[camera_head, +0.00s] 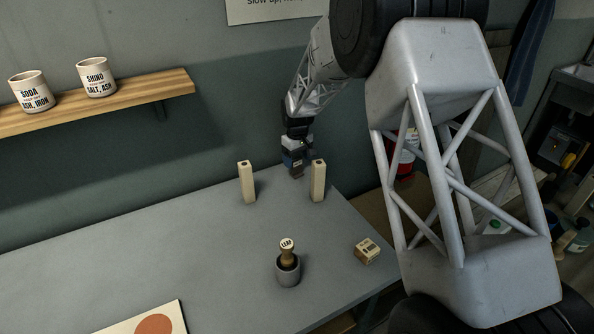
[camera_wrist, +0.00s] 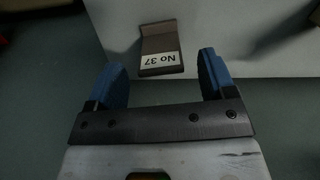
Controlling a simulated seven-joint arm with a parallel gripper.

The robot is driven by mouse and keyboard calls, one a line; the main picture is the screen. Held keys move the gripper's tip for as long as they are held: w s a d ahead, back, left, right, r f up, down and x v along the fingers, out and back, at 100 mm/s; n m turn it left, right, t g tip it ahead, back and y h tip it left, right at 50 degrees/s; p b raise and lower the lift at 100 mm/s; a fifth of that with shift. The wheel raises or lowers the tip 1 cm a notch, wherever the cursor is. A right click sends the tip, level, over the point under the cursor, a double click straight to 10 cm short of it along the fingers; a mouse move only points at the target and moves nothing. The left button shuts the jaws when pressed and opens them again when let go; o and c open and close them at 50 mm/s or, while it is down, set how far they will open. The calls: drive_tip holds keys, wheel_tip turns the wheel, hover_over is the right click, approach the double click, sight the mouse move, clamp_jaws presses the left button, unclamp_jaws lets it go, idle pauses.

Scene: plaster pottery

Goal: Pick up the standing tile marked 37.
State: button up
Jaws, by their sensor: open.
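The standing tile (camera_wrist: 157,34) is dark brown with a pale label reading "No 37", upside down in the wrist view. My gripper (camera_wrist: 163,62) is open, its two blue fingers apart, with the tile in line with the gap between them. Clear space shows on both sides of the tile, and neither finger appears to touch it. In the head view my gripper (camera_head: 294,160) is at the far side of the table, between and behind two pale posts. The tile is small and dark there, just under the fingers, and its label cannot be read.
Two upright pale posts, left (camera_head: 246,182) and right (camera_head: 318,182), stand in front of my gripper. A stamp marked "LEAF" (camera_head: 287,250) stands in a grey cup (camera_head: 288,272). A small box (camera_head: 367,251) sits near the right edge. The table's (camera_head: 190,240) left middle is clear.

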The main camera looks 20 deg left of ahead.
sight(297, 173)
drive_tip(key=shift+f, duration=1.8)
drive_tip(key=shift+a, duration=0.1)
drive_tip(key=c, duration=1)
drive_tip(key=shift+r, duration=0.15)
drive_tip(key=shift+r, duration=4.9)
